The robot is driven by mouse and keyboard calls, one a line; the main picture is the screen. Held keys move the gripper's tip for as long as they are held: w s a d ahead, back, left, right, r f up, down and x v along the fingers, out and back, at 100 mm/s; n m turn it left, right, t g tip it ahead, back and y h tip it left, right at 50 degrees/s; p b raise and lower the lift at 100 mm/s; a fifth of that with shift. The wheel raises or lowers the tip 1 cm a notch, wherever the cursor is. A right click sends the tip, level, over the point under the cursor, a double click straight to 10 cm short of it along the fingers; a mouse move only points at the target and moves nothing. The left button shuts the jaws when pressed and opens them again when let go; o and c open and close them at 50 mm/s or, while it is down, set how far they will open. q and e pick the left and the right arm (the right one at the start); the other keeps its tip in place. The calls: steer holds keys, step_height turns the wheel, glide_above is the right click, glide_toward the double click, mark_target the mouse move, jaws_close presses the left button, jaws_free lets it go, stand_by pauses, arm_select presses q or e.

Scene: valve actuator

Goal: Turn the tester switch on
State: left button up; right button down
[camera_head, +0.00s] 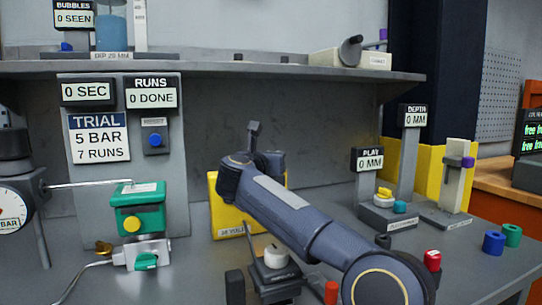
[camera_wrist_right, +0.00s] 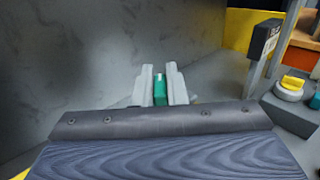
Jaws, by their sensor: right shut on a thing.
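In the right wrist view, my right gripper (camera_wrist_right: 160,74) has its two grey fingers shut on a small green piece (camera_wrist_right: 159,92). I cannot tell for sure that this piece is the tester switch. In the head view, my right arm comes in from the lower right and ends at a yellow box (camera_head: 222,214) with a partly covered label. The arm covers much of this box, and the fingertips and the green piece are hidden there. My left gripper is not in view.
A green actuator (camera_head: 139,208) on a valve stands at the left beside a pressure gauge (camera_head: 11,212). A dark stand with a white knob (camera_head: 275,256) is below my arm. Gauge stands (camera_head: 389,213) and small coloured cylinders (camera_head: 493,242) are at the right. A shelf (camera_head: 230,68) runs above.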

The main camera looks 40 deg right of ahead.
steer(key=shift+g, duration=0.3)
steer(key=c, duration=1.5)
jaws_free()
steer(key=shift+o, duration=0.2)
steer(key=v, duration=0.7)
steer(key=shift+s+a, duration=0.15)
steer(key=shift+a, duration=0.2)
steer(key=shift+f, duration=0.1)
